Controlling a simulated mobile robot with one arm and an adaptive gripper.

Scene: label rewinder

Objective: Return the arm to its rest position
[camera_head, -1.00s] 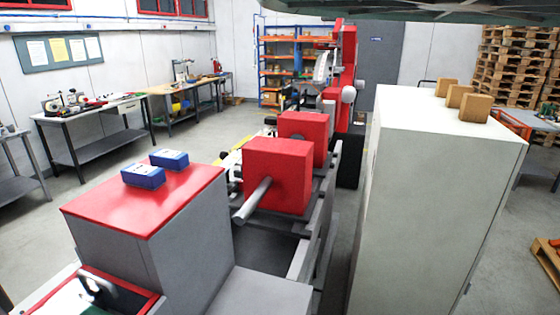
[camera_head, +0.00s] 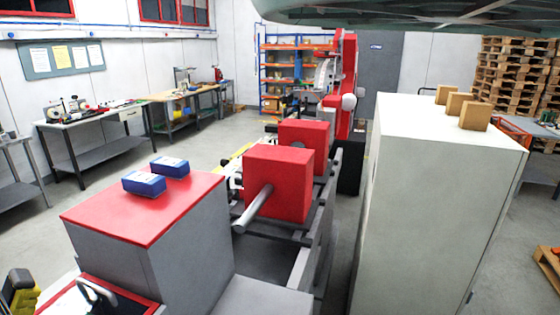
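I cannot make out my gripper in the head camera view, so whether it holds anything is hidden from me. A black and yellow object (camera_head: 20,290) shows at the lower left edge, cut off by the frame. I cannot tell whether it belongs to my arm. The rewinder's red blocks (camera_head: 278,183) stand in the middle, with a grey shaft (camera_head: 254,208) sticking out toward me. Two blue and white boxes (camera_head: 144,184) lie on the red-topped grey cabinet (camera_head: 120,218) at the left.
A tall white cabinet (camera_head: 440,190) stands close on the right with three small brown blocks (camera_head: 475,116) on top. A red-rimmed tray (camera_head: 120,292) is at the lower left. Workbenches (camera_head: 90,125) line the left wall. Open floor (camera_head: 110,190) lies between them and the machine.

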